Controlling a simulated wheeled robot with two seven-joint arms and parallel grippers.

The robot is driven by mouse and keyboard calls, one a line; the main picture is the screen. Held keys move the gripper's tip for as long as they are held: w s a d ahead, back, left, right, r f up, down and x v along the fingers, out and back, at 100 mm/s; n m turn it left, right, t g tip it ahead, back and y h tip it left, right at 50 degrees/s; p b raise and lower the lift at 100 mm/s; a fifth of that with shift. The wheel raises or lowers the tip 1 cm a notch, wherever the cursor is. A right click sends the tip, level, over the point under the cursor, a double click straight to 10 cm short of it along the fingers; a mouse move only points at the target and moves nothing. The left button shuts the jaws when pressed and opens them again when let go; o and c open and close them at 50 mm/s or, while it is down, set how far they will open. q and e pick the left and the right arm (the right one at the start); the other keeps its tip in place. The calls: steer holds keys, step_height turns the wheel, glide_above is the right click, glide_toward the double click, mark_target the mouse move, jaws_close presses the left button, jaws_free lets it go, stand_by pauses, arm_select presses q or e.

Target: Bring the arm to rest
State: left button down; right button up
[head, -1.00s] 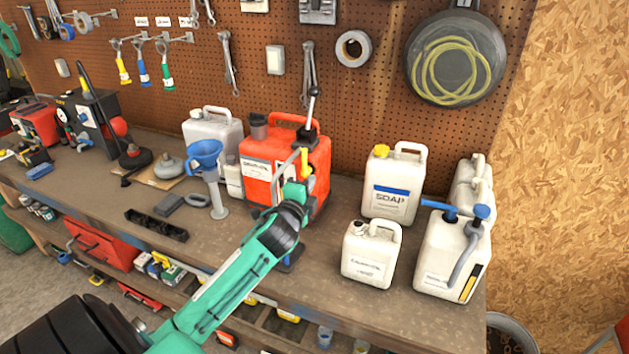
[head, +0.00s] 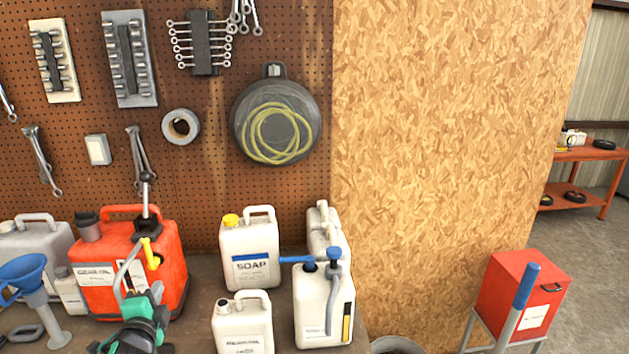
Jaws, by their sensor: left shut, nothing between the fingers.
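My left gripper (head: 142,318), green and black, shows at the bottom left of the head view. It is shut with nothing held. It overlaps the lower front of the red gear oil can (head: 172,262) in the picture; I cannot tell whether it touches the can. Most of my left arm is below the picture's edge. My right gripper is not in view.
A workbench holds a white soap jug (head: 262,270), a smaller white jug (head: 240,332), a white pump jug (head: 312,312) and a blue funnel (head: 22,275). Tools hang on the pegboard (head: 215,125). A red bin (head: 520,295) stands on the right.

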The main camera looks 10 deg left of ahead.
arm_select(q)
steer(key=s+d+f+n+g+h, duration=0.1)
steer(key=s+d+f+n+g, duration=0.2)
steer(key=s+d+f, duration=0.35)
steer(key=s+d+f+n+g+h, duration=0.1)
steer(key=s+d+f+n+g, duration=0.25)
steer(key=s+f, duration=0.45)
steer(key=s+d+f+n+g+h, duration=0.25)
steer(key=s+d, duration=0.25)
steer(key=s, duration=0.3)
steer(key=s+d+f+n+g+h, duration=0.15)
steer(key=s+d+f+g, duration=0.25)
steer(key=s, duration=0.4)
step_height(320, 180, down, 32)
steer(key=s+f+g, duration=0.1)
steer(key=s, duration=0.1)
steer(key=s+a+f+g+y, duration=0.1)
steer(key=s+a+f, duration=0.2)
steer(key=s+f, duration=1.4)
steer(key=shift+s+f+g, duration=0.2)
steer(key=shift+s+g, duration=0.1)
steer(key=shift+s, duration=0.35)
steer(key=shift+n, duration=0.25)
